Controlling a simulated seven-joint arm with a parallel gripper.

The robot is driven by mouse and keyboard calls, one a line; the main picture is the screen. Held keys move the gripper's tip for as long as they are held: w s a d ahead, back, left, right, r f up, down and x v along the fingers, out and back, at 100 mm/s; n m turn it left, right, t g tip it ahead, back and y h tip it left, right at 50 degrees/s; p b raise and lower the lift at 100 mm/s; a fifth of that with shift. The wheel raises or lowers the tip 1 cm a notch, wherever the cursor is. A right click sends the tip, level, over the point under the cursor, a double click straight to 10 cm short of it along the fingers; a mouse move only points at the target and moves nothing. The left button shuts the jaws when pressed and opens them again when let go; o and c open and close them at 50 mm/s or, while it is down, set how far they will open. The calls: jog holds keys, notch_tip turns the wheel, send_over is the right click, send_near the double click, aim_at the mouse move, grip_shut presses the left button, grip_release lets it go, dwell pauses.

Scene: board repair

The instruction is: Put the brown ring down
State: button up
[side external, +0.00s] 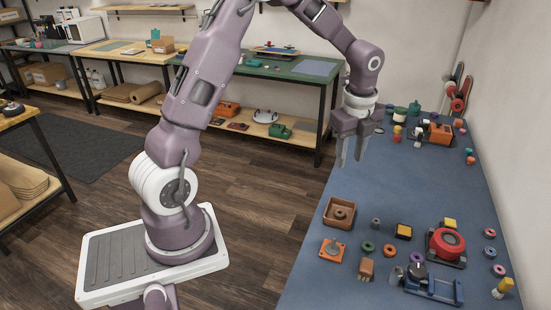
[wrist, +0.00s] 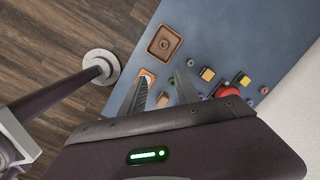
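My gripper (side external: 350,160) is high above the blue table, with its two fingers apart and pointing down. Nothing shows between the fingers. In the wrist view, my gripper (wrist: 162,79) has its fingertips just below the square brown tray (wrist: 151,51). The brown tray (side external: 328,220) lies on the table's near left part. A small round brown piece (side external: 340,213) shows inside it; I cannot tell for sure whether this is the brown ring. A small orange-brown ring (side external: 390,250) lies on the table right of a green ring (side external: 367,246).
An orange plate (side external: 332,250), a red round part on a dark base (side external: 447,242) and a blue fixture (side external: 437,288) stand nearby. Several small coloured parts lie around them. The table's middle (side external: 410,180) is clear. A wall runs along the right side.

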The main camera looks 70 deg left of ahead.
jog(key=s+d+r+n+t, duration=0.2)
jog(key=s+d+r+n, duration=0.35)
jog(key=s+r, duration=0.45)
jog(key=s+d+r+n+t, duration=0.1)
jog(key=s+d+n, duration=0.1)
jog(key=s+n, duration=0.4)
jog(key=s+d+r+n+t+h, duration=0.1)
jog(key=s+d+r+n, duration=0.1)
jog(key=s+n, duration=0.4)
jog(key=s+d, duration=0.1)
jog(key=s, duration=0.3)
jog(key=shift+s+r+t, duration=0.2)
jog(key=shift+s+t, duration=0.05)
jog(key=shift+t, duration=0.05)
